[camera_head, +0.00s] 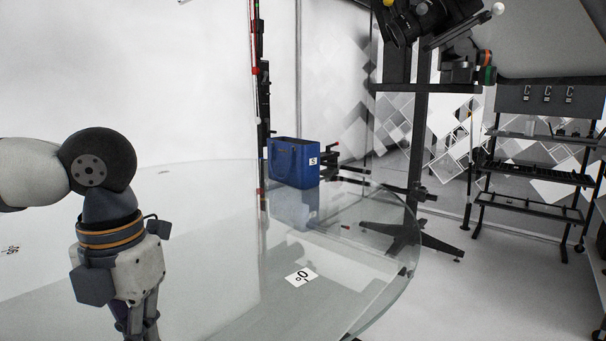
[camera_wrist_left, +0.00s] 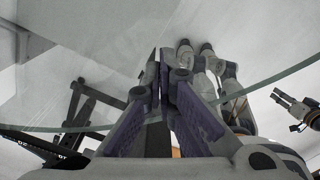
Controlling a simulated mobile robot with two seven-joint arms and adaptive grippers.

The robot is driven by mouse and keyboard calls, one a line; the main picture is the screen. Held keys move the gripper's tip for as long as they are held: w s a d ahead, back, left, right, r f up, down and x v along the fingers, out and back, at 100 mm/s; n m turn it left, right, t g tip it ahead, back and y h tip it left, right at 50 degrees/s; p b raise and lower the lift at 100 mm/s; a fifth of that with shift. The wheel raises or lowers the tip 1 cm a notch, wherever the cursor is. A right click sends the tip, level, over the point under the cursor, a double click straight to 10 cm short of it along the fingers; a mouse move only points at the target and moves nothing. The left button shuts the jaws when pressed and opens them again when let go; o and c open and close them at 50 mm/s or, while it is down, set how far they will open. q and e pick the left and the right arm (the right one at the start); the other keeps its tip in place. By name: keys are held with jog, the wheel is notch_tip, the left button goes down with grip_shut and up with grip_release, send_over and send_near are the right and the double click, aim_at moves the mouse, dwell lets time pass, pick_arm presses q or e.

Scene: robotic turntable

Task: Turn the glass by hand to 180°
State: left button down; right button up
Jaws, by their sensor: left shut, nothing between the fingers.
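The large round glass (camera_head: 225,265) of the turntable fills the lower left of the head view. A white label reading 0° (camera_head: 301,277) lies near its front right edge. In the wrist view the glass rim (camera_wrist_left: 275,78) shows as a curved greenish band crossing behind the fingers. My left gripper (camera_head: 137,332) points down over the glass, its tips near the bottom of the picture. It also shows in the left wrist view (camera_wrist_left: 163,58), fingers shut and empty. I cannot tell whether it touches the glass. A grey gripper-like shape (camera_wrist_left: 299,110) at the wrist view's right may be my right gripper.
A blue bag (camera_head: 293,163) with a small label stands on the far part of the glass. Another label (camera_head: 10,250) lies at the far left. A dark stand with camera gear (camera_head: 424,130) rises behind the glass.

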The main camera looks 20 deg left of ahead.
pick_arm(q)
jog(key=shift+s+a+f, duration=0.1)
jog(key=shift+s+a, duration=0.35)
jog(key=shift+a, duration=0.4)
jog(key=shift+s+a+f, duration=0.1)
jog(key=shift+s+a, duration=0.35)
jog(key=shift+a, duration=0.4)
jog(key=shift+s+a+r, duration=0.1)
jog(key=shift+s+a, duration=0.3)
jog(key=shift+a, duration=0.4)
jog(key=shift+d, duration=0.1)
jog(key=shift+r, duration=3.1)
jog(key=shift+w, duration=0.1)
